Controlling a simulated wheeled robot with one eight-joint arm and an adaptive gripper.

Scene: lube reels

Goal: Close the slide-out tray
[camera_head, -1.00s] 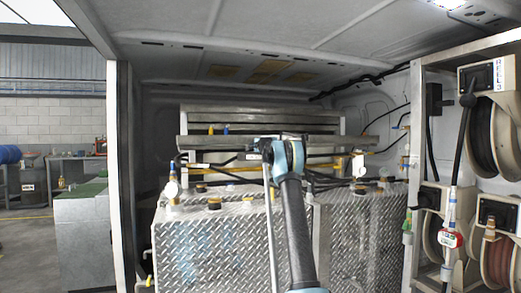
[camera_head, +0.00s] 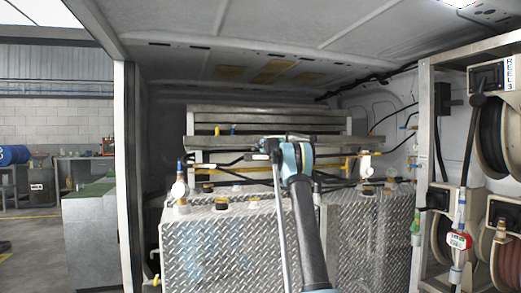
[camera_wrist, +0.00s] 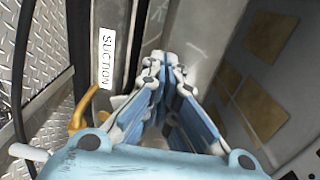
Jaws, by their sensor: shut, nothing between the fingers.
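A long grey metal bar (camera_head: 225,143), which looks like the front edge of the slide-out tray, runs across the back of the van above the diamond-plate tanks. Slatted grey panels stand behind it. My gripper (camera_head: 266,150) is in front of the bar's middle, with my arm rising from below; it hides part of the bar. I cannot tell whether they touch. In the wrist view my gripper (camera_wrist: 160,75) has its blue and white fingers together and empty, beside a grey metal surface with a SUCTION label (camera_wrist: 107,58).
Diamond-plate tanks (camera_head: 225,255) with caps and valves fill the space below. Hose reels (camera_head: 495,125) on a metal frame stand at the right. A door post (camera_head: 128,170) bounds the left. A yellow pipe (camera_head: 245,169) runs behind my gripper.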

